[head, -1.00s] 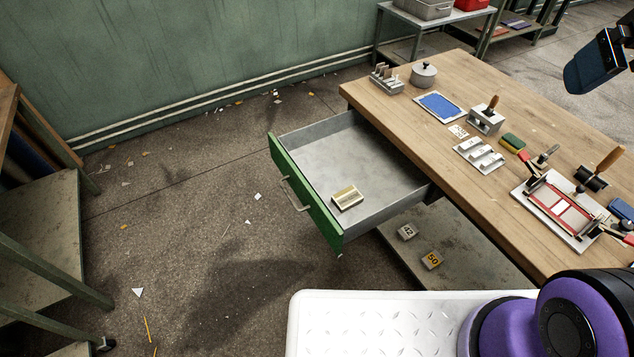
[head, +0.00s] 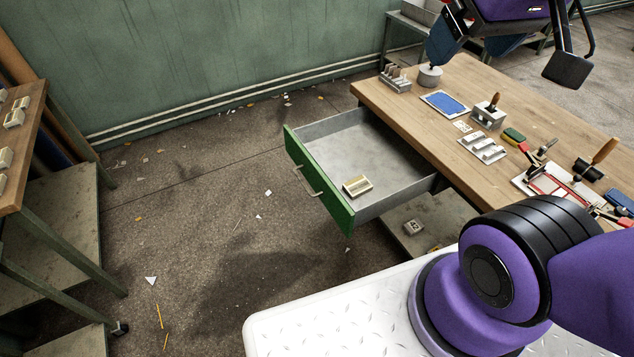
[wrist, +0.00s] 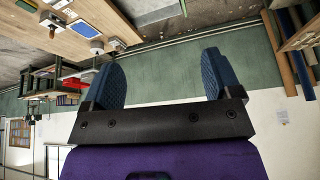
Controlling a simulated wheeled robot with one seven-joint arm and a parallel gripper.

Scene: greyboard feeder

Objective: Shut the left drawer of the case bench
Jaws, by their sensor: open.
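The left drawer (head: 319,180) of the case bench (head: 470,85) stands pulled far out, in the head view. It has a green front with a pale bar handle (head: 312,181) and a grey metal tray. A small cream block (head: 357,186) lies in it near the front. My gripper (head: 462,58) is high at the upper right of the head view, over the far part of the bench and well away from the drawer. In the wrist view my gripper (wrist: 161,65) shows two blue fingers spread apart with nothing between them. The drawer is not clear in the wrist view.
A pot (head: 430,76), a blue pad (head: 444,104), a wooden-handled tool (head: 489,112) and clamps crowd the bench top. A shelf under the bench holds a small block (head: 414,227). A rack (head: 55,235) stands at the left. The floor before the drawer is open, with scraps.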

